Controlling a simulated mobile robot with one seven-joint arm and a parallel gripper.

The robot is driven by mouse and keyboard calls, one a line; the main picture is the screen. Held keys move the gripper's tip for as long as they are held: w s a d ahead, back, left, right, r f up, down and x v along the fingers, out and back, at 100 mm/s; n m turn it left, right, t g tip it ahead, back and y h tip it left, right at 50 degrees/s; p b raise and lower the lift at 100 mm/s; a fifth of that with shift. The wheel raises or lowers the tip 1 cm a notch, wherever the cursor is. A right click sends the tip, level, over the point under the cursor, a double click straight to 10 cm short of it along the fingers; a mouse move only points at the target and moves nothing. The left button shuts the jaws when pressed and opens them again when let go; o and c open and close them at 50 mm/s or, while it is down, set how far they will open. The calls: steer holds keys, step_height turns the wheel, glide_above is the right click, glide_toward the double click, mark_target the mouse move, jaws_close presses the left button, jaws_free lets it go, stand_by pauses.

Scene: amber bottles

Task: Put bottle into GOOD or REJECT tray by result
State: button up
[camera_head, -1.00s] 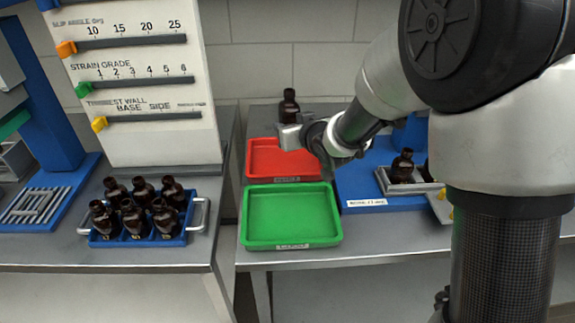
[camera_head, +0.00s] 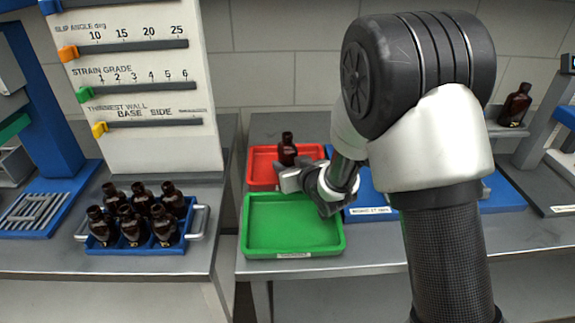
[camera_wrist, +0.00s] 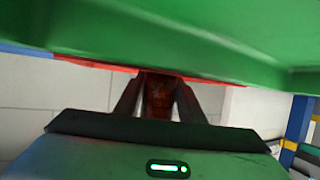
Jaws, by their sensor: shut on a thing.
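My gripper (camera_head: 288,172) is shut on a dark amber bottle (camera_head: 287,148), which stands upright in its jaws. In the head view the bottle overlaps the red tray (camera_head: 260,173), near that tray's front side and just behind the green tray (camera_head: 292,226). I cannot tell whether its base touches anything. In the wrist view the bottle (camera_wrist: 159,95) shows between the two fingers, with the green tray (camera_wrist: 180,35) across the top and a strip of red beyond it. The green tray looks empty. The visible part of the red tray holds no other bottle.
A blue rack (camera_head: 135,245) of several amber bottles stands on the left bench, below a panel with sliders (camera_head: 140,90). A blue base (camera_head: 372,207) lies right of the trays, partly behind my arm. Another amber bottle (camera_head: 515,106) stands at far right. A gap separates the benches.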

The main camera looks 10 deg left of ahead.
steer(key=shift+f, duration=0.2)
steer(key=o, duration=1.2)
